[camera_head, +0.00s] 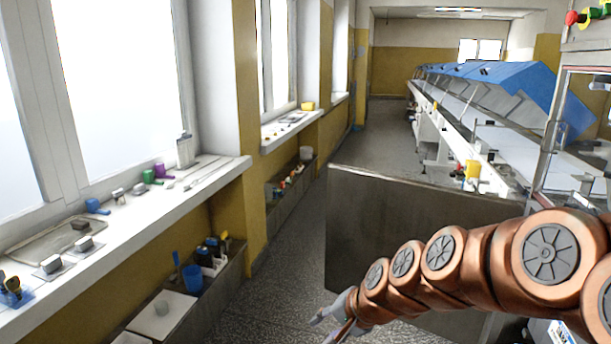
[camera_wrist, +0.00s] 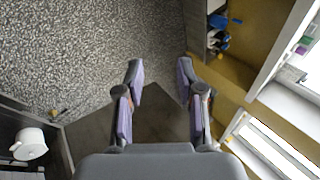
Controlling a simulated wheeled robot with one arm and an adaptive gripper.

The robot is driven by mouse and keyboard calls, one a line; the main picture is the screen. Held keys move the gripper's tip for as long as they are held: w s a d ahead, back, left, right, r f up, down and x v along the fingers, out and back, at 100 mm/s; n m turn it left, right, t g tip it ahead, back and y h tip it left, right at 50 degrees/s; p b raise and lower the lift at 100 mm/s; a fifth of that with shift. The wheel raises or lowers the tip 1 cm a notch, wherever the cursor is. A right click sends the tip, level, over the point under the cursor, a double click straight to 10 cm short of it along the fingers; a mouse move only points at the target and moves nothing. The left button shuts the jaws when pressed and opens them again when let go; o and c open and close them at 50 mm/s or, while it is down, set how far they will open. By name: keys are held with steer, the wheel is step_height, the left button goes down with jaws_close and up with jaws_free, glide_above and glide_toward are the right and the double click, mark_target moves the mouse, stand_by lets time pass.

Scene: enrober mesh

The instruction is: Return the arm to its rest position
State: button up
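My gripper (camera_wrist: 158,82) is open and empty in the wrist view, its two fingers spread apart with only floor and a dark panel behind them. In the head view my copper-coloured arm reaches in from the lower right, and my gripper (camera_head: 333,318) shows at its end at the bottom centre, partly cut off by the frame edge. The gripper is over the floor, in front of the grey metal panel (camera_head: 400,225), and touches nothing that I can see.
A windowsill (camera_head: 130,235) with small tools and blocks runs along the left. Below it, a trough (camera_head: 225,280) holds bottles and a blue cup (camera_head: 192,278). A long machine with blue covers (camera_head: 500,82) stands at the right. The aisle floor (camera_head: 290,235) is clear.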

steer(key=s+d+r+n+g+h+p, duration=0.1)
steer(key=s+d+r+n+g+p, duration=0.1)
steer(key=s, duration=0.8)
steer(key=s+d+r+n+g+h+p, duration=0.2)
steer(key=s+d+r+p, duration=0.3)
steer(key=s, duration=0.5)
steer(key=s+d+r+n+g+h+p, duration=0.2)
steer(key=s+d+r+p, duration=0.2)
steer(key=s, duration=0.5)
steer(key=d+r, duration=0.1)
steer(key=d, duration=0.1)
steer(key=shift+s+d+n+g, duration=0.3)
steer(key=shift+s+d, duration=0.05)
steer(key=shift+s, duration=0.05)
steer(key=shift+d, duration=0.15)
